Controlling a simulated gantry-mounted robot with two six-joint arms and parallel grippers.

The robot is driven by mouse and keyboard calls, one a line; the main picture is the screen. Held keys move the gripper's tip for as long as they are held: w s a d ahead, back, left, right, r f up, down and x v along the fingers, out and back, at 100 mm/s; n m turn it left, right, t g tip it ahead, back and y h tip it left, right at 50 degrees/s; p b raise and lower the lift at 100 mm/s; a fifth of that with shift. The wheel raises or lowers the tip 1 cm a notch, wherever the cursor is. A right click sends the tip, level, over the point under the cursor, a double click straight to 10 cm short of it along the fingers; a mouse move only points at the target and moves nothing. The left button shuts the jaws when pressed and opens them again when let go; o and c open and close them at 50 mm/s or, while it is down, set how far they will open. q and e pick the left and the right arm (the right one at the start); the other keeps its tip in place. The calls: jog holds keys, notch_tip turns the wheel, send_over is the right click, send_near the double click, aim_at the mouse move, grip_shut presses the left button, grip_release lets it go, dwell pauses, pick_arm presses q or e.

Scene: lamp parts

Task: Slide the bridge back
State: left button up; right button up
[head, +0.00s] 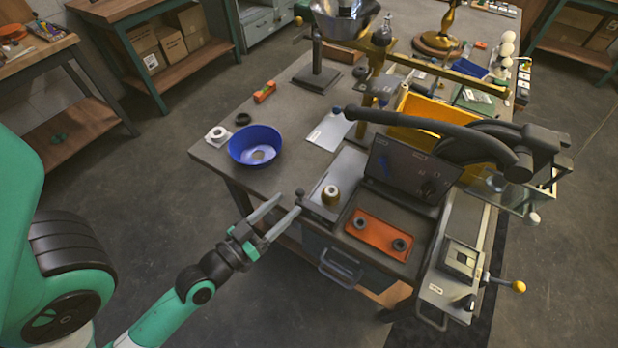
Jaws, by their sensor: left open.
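A brass-coloured beam (450,75) spans the back of the bench and looks like the bridge, though I cannot be sure. A dark upright post (318,62) stands near its left end, and a brass carriage (379,52) sits on it. My left gripper (290,204) is open, its two fingers apart with nothing seen between them. It is at the front left edge of the bench, far in front of the beam, close to a small dark knob (300,193). My right gripper is not in view.
A blue bowl (256,137) stands on the left of the bench. An orange tray (382,238) with two dark rings lies in front. A dark curved lever (430,126) and a yellow bin (428,111) lie between my gripper and the beam's right half.

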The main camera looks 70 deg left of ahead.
aim_at(316, 209)
pick_arm(q)
jog(key=p+x, duration=0.3)
jog(key=x, duration=0.5)
jog(key=shift+w+r, duration=0.2)
jog(key=shift+w, duration=0.05)
jog(key=shift+w+a+f, duration=0.1)
jog(key=shift+w+a, duration=0.15)
jog(key=shift+w, duration=0.05)
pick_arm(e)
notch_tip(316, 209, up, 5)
pick_arm(q)
grip_shut()
dwell(0.4)
